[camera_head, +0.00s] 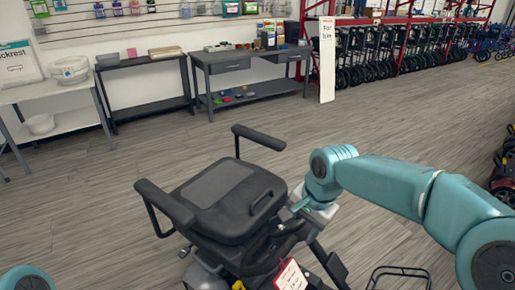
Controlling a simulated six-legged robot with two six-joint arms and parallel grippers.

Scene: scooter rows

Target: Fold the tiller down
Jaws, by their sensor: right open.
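A black mobility scooter stands in the lower middle of the head view, with its padded seat (205,190) and two raised armrests (258,138). My right gripper (300,212) is open at the seat's right edge, in front of dark scooter parts. A dark slanted bar (328,264) runs down below the gripper. It may be the tiller, but I cannot tell for sure. I cannot tell whether the gripper touches anything. A white and red tag (291,277) hangs below it. Only a teal piece of my left arm shows at the lower left corner; its gripper is out of view.
A wire basket (400,272) is at the bottom right. Red scooters (507,165) stand at the right edge. Grey workbenches (245,68) and a white table (50,92) line the back wall. Rows of folded walkers stand at the back right. The wood floor between is clear.

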